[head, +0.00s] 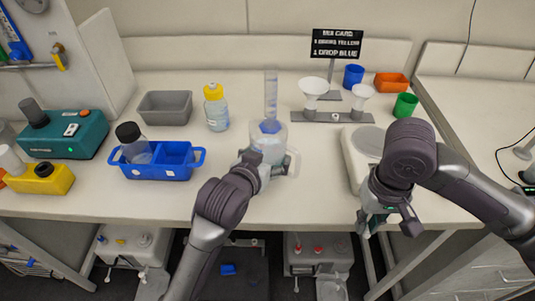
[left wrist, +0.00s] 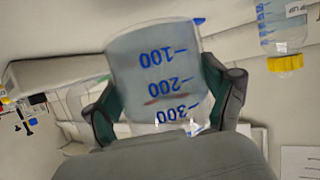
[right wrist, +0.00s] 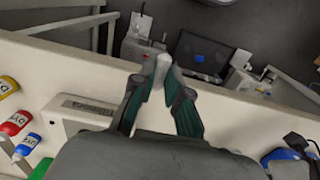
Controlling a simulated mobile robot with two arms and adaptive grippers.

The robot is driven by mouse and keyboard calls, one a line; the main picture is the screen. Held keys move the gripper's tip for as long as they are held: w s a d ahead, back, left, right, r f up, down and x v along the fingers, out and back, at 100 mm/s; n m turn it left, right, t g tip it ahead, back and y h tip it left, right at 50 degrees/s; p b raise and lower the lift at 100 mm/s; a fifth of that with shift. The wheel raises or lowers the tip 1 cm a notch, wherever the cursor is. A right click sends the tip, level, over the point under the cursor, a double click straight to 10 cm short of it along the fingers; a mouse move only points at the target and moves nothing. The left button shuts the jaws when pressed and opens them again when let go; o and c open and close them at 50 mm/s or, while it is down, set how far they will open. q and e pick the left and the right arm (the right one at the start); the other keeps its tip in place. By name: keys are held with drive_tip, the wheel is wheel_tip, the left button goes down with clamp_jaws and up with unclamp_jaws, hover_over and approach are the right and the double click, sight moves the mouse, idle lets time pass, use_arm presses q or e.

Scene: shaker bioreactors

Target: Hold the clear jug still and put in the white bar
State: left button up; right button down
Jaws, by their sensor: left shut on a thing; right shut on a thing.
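The clear jug (head: 268,139) stands on the bench in the middle of the head view. My left gripper (head: 266,166) is shut on its near side; in the left wrist view the fingers flank the jug (left wrist: 155,65), which has blue graduation marks. My right gripper (head: 388,220) is at the bench's front edge, to the right of the jug and apart from it. In the right wrist view its fingertips (right wrist: 161,72) are shut on the small white bar (right wrist: 162,65). The bar is too small to make out in the head view.
A measuring cylinder (head: 270,92) stands just behind the jug. A white plate device (head: 356,172) sits near my right gripper. A blue caddy (head: 172,172) and a yellow-capped bottle (head: 217,113) are left. A grey funnel stand (head: 310,116) is behind right.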

use_arm(q)
drive_tip(key=shift+f+b, duration=0.75)
drive_tip(key=shift+f, duration=0.95)
use_arm(e)
drive_tip(key=shift+f, duration=0.75)
use_arm(q)
drive_tip(key=shift+f, duration=0.25)
use_arm(e)
drive_tip(key=shift+f, duration=0.1)
use_arm(q)
drive_tip(key=o, duration=1.3)
drive_tip(key=shift+o, duration=0.2)
drive_tip(key=c, duration=1.5)
drive_tip(key=shift+f, duration=0.15)
drive_tip(key=shift+s, duration=0.1)
